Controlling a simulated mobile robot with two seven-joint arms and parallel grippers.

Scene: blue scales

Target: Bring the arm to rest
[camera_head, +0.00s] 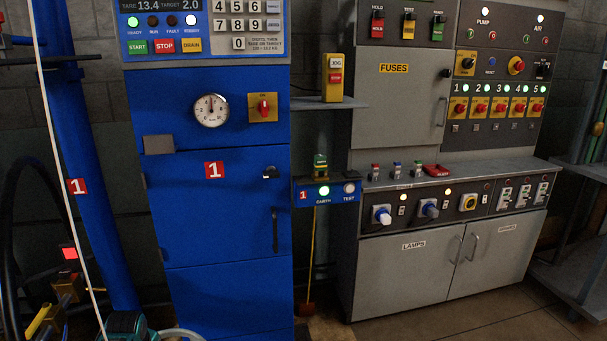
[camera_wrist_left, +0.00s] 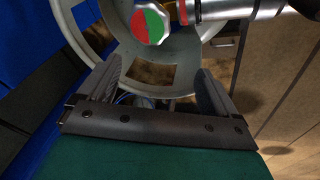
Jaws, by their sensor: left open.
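My left gripper (camera_wrist_left: 160,66) is open in the left wrist view, its two dark fingers wide apart with nothing held between them. Beyond the fingers is a grey metal ring-like frame (camera_wrist_left: 187,48); I cannot tell whether they touch it. A red and green faceted knob (camera_wrist_left: 150,22) sits above the gap, beside a silver cylinder (camera_wrist_left: 228,15). In the head view a teal part shows at the bottom left edge, and I cannot tell whether it is my arm. My right gripper is in neither view.
A blue cabinet (camera_head: 228,240) marked 1 stands close, with a gauge (camera_head: 211,110). A grey fuse and lamp cabinet (camera_head: 400,272) stands right of it. A blue pipe (camera_head: 92,180), a pale line and yellow fittings (camera_head: 45,320) crowd the left. Floor (camera_head: 480,322) shows clear at the lower right.

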